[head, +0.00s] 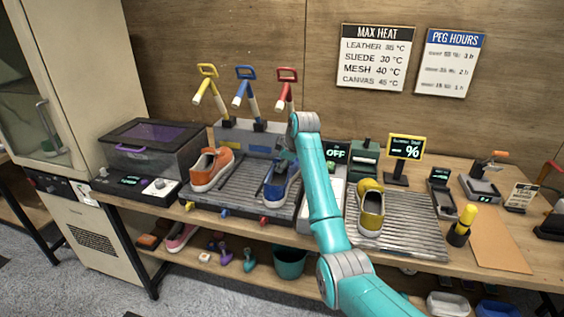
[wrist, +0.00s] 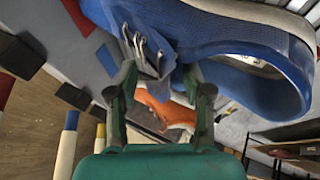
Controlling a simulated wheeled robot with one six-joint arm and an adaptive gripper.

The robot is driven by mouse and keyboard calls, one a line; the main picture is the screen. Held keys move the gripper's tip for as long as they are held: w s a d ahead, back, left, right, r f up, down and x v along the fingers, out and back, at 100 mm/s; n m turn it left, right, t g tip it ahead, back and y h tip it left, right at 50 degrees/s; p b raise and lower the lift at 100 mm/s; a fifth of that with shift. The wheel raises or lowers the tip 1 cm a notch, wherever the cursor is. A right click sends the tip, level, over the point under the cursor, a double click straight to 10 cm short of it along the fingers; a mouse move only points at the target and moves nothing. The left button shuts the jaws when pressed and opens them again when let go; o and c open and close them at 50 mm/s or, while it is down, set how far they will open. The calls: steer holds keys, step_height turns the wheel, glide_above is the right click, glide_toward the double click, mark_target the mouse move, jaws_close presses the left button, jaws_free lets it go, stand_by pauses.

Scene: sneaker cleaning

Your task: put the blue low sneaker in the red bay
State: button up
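The blue low sneaker (head: 280,186) is at the right end of the dark ribbed rack (head: 238,197), in line with the red wand and red knob that mark the red bay (head: 262,220). My arm partly hides it, and I cannot tell whether it fully rests on the rack. In the wrist view the sneaker (wrist: 240,45) fills the upper right, with its laces and blue tongue close to my fingertips. My gripper (wrist: 160,80) has its fingers apart with a visible gap. It also shows beside the sneaker in the head view (head: 287,157).
An orange sneaker (head: 211,168) stands at the rack's left end, in the yellow bay. A yellow-brown shoe (head: 370,206) stands on a metal grate (head: 415,232) right of my arm. Yellow (head: 205,85), blue (head: 244,87) and red (head: 286,89) wands rise behind the rack.

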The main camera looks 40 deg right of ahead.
steer(key=w+a+v, duration=0.1)
steer(key=a+v, duration=0.1)
steer(key=v, duration=1.5)
steer(key=shift+r, duration=0.45)
stand_by(0.5)
